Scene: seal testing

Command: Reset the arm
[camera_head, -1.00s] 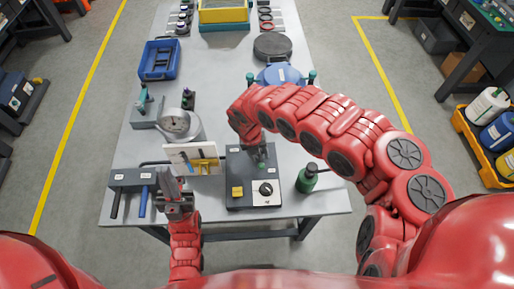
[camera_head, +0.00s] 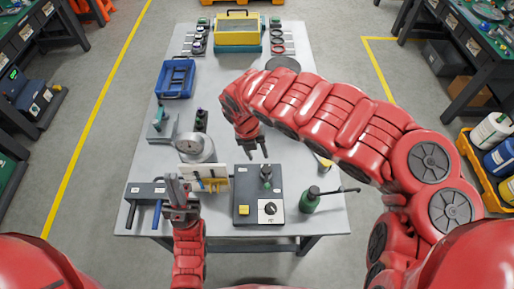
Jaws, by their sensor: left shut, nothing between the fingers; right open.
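My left gripper (camera_head: 178,193) is shut and empty. It points up the picture near the table's front edge, in front of a small white card stand (camera_head: 205,178) and beside the blue-handled tools. My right arm reaches in from the right and bends over the table. My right gripper (camera_head: 259,154) is open and empty, pointing down above the back of a grey control box (camera_head: 244,200). The box carries a yellow button (camera_head: 243,211), a black knob (camera_head: 270,208) and a small dark green-topped fitting (camera_head: 266,173). Part of the table behind my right arm is hidden.
A round gauge (camera_head: 190,145) stands left of centre. A grey rack (camera_head: 146,190) holds tools at the front left. A green bottle (camera_head: 309,201) stands right of the box. A blue tray (camera_head: 175,78) and a yellow-blue case (camera_head: 238,32) lie further back on the table (camera_head: 222,113).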

